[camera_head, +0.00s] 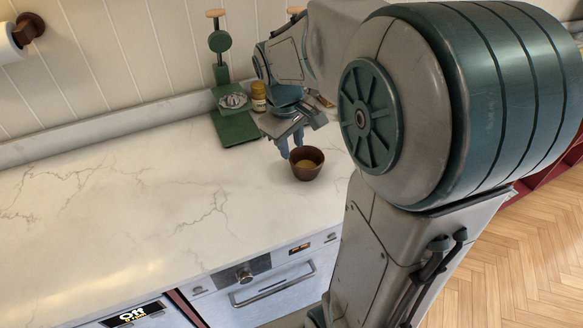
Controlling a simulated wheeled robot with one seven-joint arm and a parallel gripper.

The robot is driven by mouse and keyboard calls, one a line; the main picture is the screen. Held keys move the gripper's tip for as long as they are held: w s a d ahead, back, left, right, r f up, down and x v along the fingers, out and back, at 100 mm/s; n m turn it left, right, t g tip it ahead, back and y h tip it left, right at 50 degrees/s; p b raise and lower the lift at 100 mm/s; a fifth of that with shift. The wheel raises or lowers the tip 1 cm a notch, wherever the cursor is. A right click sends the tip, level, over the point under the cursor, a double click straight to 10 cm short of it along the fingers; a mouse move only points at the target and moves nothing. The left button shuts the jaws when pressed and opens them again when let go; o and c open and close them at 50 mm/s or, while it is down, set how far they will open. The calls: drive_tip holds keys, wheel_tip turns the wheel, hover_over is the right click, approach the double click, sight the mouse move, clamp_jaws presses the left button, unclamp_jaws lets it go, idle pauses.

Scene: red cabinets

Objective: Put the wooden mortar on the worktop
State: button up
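The wooden mortar (307,171), a small dark brown round bowl with a lighter inside, is upright on the white marble worktop (120,215) near its right part. My gripper (291,148) reaches down from above and behind, just to the left of the mortar's far rim. Its two blue fingers are apart, with nothing seen between them. The fingertips are very near the rim; I cannot tell whether one touches it.
A green juicer-like stand (236,125) and a small yellow jar (258,96) stand at the back by the wall. An oven front (265,285) lies below the worktop's front edge. The worktop's left and middle are clear. My arm covers the right side.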

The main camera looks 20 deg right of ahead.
drive_tip(key=s+a+m+t, duration=0.1)
drive_tip(key=s+a+m, duration=0.1)
drive_tip(key=s, duration=0.5)
drive_tip(key=s+a+m+y, duration=0.1)
drive_tip(key=s+a+m, duration=0.2)
drive_tip(key=s, duration=0.4)
drive_tip(key=shift+s+a+f+t+y, duration=0.2)
drive_tip(key=shift+a+f+t+y, duration=0.1)
drive_tip(key=shift+a+f+t, duration=0.15)
drive_tip(key=shift+r, duration=0.1)
